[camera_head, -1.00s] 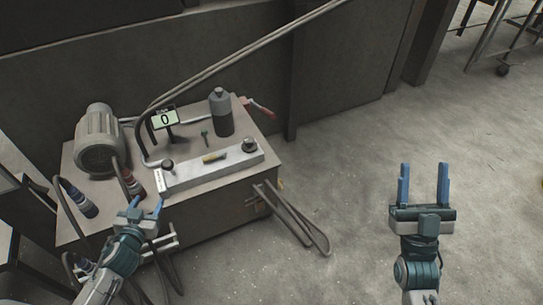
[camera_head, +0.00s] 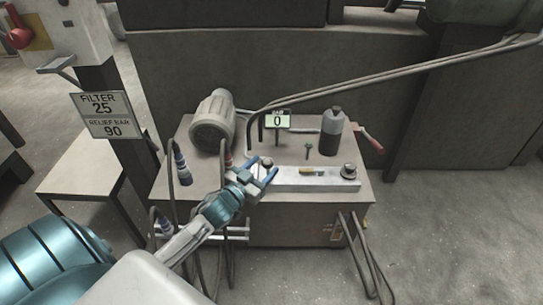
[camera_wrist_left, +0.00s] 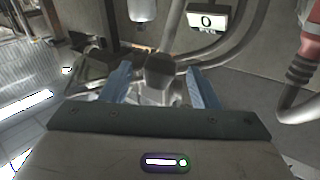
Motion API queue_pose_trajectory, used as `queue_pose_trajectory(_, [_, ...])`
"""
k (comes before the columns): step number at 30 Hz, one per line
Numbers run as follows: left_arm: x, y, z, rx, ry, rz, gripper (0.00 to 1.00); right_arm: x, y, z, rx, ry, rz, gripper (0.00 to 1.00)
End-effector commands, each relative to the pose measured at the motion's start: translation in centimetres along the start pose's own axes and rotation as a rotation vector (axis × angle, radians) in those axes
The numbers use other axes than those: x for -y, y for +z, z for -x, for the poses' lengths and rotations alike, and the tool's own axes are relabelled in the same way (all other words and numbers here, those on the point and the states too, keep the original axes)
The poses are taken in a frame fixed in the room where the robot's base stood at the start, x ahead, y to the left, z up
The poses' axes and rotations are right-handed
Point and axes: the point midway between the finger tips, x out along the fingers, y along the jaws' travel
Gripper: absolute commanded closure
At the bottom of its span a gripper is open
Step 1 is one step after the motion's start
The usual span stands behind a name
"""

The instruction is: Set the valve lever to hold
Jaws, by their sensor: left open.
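A silver valve block (camera_head: 292,181) lies along the front of the power unit's top. A dark knob (camera_head: 267,162), perhaps the valve lever, stands at its left end. A small yellow piece (camera_head: 312,171) lies on its middle and another dark knob (camera_head: 348,171) is at its right end; I see no hold mark. My left gripper (camera_head: 267,172) is open at the block's left end. In the left wrist view, a dark blocky knob (camera_wrist_left: 160,66) appears between the open fingers; I cannot tell whether they touch it. My right gripper is out of view.
A display (camera_head: 277,120) reading 0, a grey motor (camera_head: 213,121), a grey bottle (camera_head: 332,131) and a red handle (camera_head: 371,139) are on the unit. Dark hoses (camera_head: 171,190) rise at its left. A sign (camera_head: 106,115) stands farther left. The floor at right is clear.

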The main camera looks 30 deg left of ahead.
Motion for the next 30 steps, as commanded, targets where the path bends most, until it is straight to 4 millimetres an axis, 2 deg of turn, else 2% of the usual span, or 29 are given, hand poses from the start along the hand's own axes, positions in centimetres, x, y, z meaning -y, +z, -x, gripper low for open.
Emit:
queue_pose_trajectory(13, [0.0, 0.4, -4.1, 0.000, -0.001, 0.002, 0.45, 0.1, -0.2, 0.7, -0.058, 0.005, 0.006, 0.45])
queue_pose_trajectory(25, [-0.1, 0.2, -4.7, 0.002, 0.001, -0.001, 0.45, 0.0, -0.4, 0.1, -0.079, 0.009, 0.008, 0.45])
queue_pose_trajectory(26, [-0.1, 0.2, -4.7, 0.002, 0.001, -0.001, 0.47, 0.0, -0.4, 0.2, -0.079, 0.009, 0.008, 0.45])
queue_pose_trajectory(30, [-0.1, 0.2, -4.7, 0.002, 0.001, -0.001, 0.74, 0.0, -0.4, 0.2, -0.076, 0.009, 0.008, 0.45])
